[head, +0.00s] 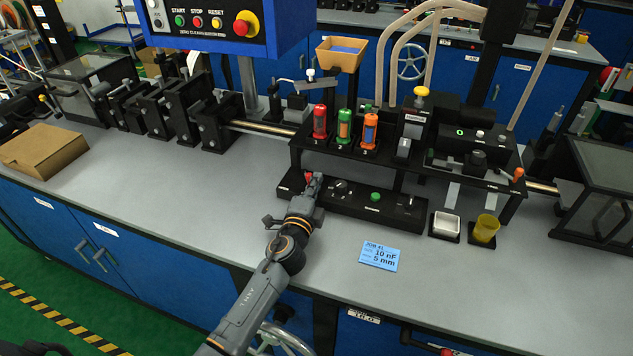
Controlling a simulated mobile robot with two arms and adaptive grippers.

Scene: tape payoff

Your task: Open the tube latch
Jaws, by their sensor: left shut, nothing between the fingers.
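My left gripper (314,181) is shut and empty. Its tips are at the left part of a low black control panel (405,209), beside a small red part; I cannot tell whether they touch it. Three upright tubes stand in a black rack behind the panel: a red tube (320,122) marked 1, a green tube (344,127) marked 2 and a blue and orange tube (369,131) marked 3. Which part is the tube latch I cannot tell. The gripper is in front of and below the tubes, and hides part of the panel's left end. My right gripper is not in view.
A blue job card (379,256) lies on the grey bench in front of the panel. A white tray (445,224) and a yellow cup (485,229) stand to its right. A cardboard box (42,151) is at far left. The bench between box and gripper is clear.

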